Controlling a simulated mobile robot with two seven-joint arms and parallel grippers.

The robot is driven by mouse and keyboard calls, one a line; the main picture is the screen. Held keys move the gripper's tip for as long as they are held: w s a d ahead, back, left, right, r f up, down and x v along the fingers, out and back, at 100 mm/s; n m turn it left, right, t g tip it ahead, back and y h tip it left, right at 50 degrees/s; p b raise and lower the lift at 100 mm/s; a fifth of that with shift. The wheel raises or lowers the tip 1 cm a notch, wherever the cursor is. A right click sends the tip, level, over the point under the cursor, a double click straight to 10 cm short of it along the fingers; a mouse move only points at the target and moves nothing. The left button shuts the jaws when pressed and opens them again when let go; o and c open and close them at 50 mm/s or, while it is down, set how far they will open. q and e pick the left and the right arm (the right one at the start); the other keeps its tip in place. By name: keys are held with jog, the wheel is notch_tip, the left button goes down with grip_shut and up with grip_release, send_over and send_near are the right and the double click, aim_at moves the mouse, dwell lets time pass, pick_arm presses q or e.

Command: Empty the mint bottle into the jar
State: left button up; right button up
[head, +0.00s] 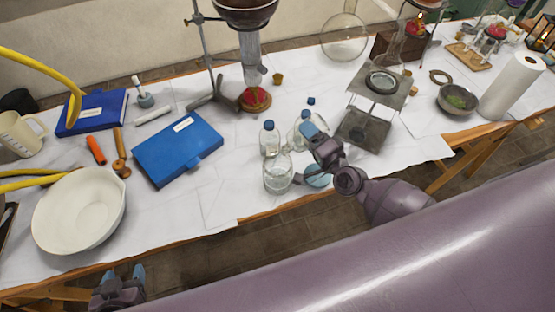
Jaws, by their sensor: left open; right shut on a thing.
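My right gripper (311,138) is shut on a clear bottle (298,133), partly hidden by the fingers. The bottle seems tilted, its lower-left end close to the rim of a clear glass jar (277,178). I cannot tell whether anything is flowing or what the jar holds. A pale teal rounded thing (318,177) shows beneath my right gripper, partly covered; I cannot tell whether it is the mint bottle. A clear blue-capped bottle (269,139) stands upright just behind the jar. My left gripper (123,275) is open and empty below the table's front edge.
A blue cap (311,101) lies behind the bottles. A metal stand (364,127) is close on the right, and a clamp stand (212,98) behind. A blue case (178,148) and white bowl (80,212) lie left. White table covering is clear between case and jar.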

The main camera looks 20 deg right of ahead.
jog(key=shift+r, duration=0.25)
jog(key=shift+a+n, duration=0.1)
jog(key=shift+n, duration=0.2)
jog(key=shift+s+a+r+n, duration=0.15)
jog(key=shift+r+n, duration=0.1)
jog(key=shift+n, duration=0.15)
dwell(0.4)
